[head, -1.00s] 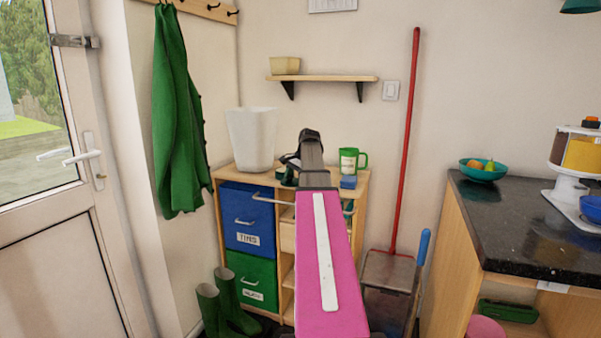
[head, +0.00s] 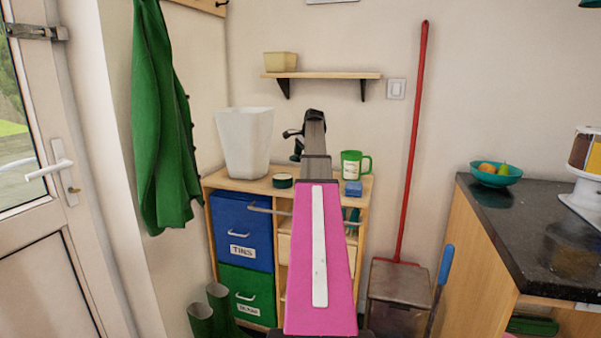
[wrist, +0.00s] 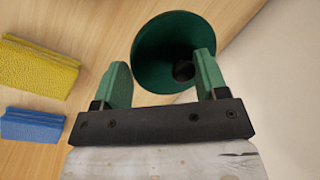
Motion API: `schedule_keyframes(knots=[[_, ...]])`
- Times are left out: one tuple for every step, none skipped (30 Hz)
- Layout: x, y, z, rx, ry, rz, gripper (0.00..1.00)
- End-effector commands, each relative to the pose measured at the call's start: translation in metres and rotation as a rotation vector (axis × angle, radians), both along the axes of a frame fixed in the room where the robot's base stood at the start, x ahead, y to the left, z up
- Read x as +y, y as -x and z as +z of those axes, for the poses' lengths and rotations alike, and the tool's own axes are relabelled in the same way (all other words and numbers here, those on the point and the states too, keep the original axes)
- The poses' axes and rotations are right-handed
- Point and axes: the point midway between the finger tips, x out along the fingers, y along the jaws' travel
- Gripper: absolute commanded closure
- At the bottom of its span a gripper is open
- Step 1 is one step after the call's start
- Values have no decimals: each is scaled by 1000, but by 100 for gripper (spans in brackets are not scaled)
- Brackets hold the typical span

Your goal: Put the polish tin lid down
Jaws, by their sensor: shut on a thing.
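My gripper (wrist: 161,66) is shut on the polish tin lid (wrist: 160,38), a round dark green disc with a darker spot near its lower edge. In the wrist view the lid sits between the two green fingers, over or near the wooden top. I cannot tell whether it touches the wood. The polish tin (head: 283,181), short, round and dark green with a pale top, stands on the cabinet top, left of my gripper.
The wrist view shows a yellow sponge (wrist: 38,66) beside the blue one. A shelf (head: 330,75) hangs above. Bare wood lies beside the lid.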

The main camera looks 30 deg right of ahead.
Motion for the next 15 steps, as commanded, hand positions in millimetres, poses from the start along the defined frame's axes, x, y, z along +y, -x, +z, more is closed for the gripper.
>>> schedule_keyframes(knots=[[1, 1, -11, 2, -1, 1, 56], [1, 1, -16, 2, -1, 1, 56], [1, 1, -22, 2, -1, 1, 56], [1, 1, -25, 1, -1, 0, 56], [1, 0, -28, 1, -1, 1, 56], [1, 0, -31, 1, -1, 1, 56], [1, 0, -33, 1, -1, 1, 56], [0, 0, -35, 1, -1, 1, 56], [1, 0, -39, 1, 0, 2, 56], [1, 0, -42, 1, 0, 2, 56], [1, 1, -46, 1, 0, 2, 56], [1, 0, -51, 1, 0, 2, 56], [1, 0, -56, 1, 0, 2, 56], [1, 0, -60, 1, 0, 2, 56], [1, 0, -65, 1, 0, 2, 56]])
